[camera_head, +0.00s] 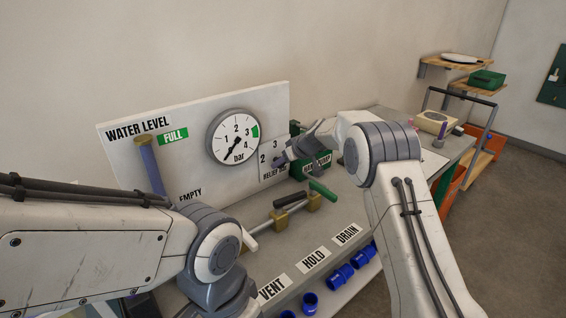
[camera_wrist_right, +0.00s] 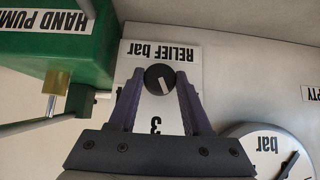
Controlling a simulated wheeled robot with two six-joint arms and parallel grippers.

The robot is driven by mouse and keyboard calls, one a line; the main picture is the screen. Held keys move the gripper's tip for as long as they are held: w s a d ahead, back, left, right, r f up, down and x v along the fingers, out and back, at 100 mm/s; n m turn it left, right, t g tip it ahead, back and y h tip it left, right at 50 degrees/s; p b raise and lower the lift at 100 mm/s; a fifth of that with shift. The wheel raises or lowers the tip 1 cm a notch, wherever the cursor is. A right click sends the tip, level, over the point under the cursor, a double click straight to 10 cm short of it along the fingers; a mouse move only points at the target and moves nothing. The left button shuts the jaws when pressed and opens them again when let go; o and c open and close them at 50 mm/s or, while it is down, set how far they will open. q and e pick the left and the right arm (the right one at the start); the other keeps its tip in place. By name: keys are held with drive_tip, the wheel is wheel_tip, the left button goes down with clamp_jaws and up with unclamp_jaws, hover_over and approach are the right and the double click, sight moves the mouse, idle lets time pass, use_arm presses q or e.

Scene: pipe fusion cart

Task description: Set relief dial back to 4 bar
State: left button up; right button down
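The relief dial (camera_wrist_right: 160,78) is a small black knob with a slanted white mark, on a white plate lettered "RELIEF bar", upside down in the right wrist view. A 3 shows near it; the other numbers there are hidden behind my fingers. My right gripper (camera_wrist_right: 160,77) has one finger on each side of the knob, with no clear gap. In the head view my right gripper (camera_head: 279,162) is at the RELIEF plate (camera_head: 267,158), where 2 and 3 show. My left arm is at lower left; its gripper is out of sight.
A round bar gauge (camera_head: 233,137) is left of the dial, its needle pointing low left. The green hand pump (camera_head: 318,163) stands close on the right. A green-handled valve (camera_head: 322,190) lies in front. Blue fittings (camera_head: 340,277) sit below the VENT, HOLD and DRAIN labels.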

drive_tip(key=shift+w+d+f+m+g+y+b, duration=0.15)
drive_tip(key=shift+m+g+y, duration=0.55)
drive_tip(key=shift+y, duration=0.45)
drive_tip(key=shift+d+r+m+g+y+b, duration=0.15)
drive_tip(key=shift+m+g+y, duration=0.55)
drive_tip(key=shift+y, duration=0.45)
drive_tip(key=shift+f, duration=0.1)
drive_tip(key=shift+c, duration=1.7)
unclamp_jaws()
drive_tip(key=b+v, duration=0.2)
drive_tip(key=v, duration=0.8)
drive_tip(key=shift+d, duration=0.2)
